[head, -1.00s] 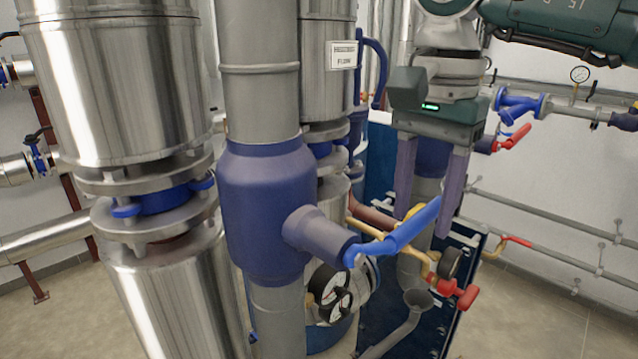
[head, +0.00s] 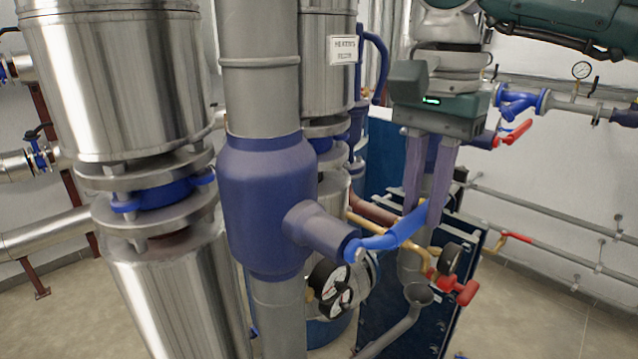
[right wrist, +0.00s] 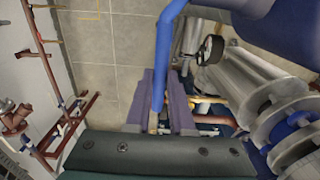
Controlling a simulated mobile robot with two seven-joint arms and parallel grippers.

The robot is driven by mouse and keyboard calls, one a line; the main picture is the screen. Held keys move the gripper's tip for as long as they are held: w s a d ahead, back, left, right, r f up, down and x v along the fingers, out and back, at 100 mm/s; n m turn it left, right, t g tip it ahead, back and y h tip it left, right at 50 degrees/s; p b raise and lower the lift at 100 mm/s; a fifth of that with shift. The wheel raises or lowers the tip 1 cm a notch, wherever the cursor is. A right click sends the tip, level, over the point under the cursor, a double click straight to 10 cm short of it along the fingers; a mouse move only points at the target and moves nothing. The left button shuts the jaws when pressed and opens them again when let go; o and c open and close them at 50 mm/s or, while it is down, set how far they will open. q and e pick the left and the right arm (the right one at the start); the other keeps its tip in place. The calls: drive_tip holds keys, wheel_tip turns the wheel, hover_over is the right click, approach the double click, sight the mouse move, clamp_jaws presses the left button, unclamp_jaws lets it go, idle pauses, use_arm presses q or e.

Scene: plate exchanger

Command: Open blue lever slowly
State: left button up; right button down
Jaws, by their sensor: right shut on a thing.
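The blue lever (head: 392,236) sticks out to the right from the stem of the dark blue valve body (head: 268,205) in the head view and slants slightly upward. My right gripper (head: 422,222) comes down from above with its two purple fingers closed on the lever's free end. In the right wrist view the blue lever (right wrist: 163,75) runs down between the purple fingers (right wrist: 163,112) of the right gripper. The left gripper is in neither view.
Pressure gauges (head: 330,285) sit below the valve. A red-handled valve (head: 460,287) and a black gauge (head: 450,258) are just below the right gripper. Large steel cylinders (head: 120,85) stand at the left. Open floor (head: 545,300) lies at the lower right.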

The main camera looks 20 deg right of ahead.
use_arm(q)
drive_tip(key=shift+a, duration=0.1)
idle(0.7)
use_arm(e)
drive_tip(key=shift+a+r+t+h+b, duration=0.15)
drive_tip(key=shift+r+t+h+b, duration=0.15)
drive_tip(key=shift+r+h+b, duration=0.5)
drive_tip(key=shift+s+a+r, duration=0.1)
drive_tip(key=shift+a, duration=0.05)
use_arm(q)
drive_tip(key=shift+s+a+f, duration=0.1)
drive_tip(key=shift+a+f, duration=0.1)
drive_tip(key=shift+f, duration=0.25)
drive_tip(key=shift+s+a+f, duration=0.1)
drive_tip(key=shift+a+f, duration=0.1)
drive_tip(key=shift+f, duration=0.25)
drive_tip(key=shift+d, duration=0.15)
use_arm(e)
drive_tip(key=c, duration=0.8)
unclamp_jaws()
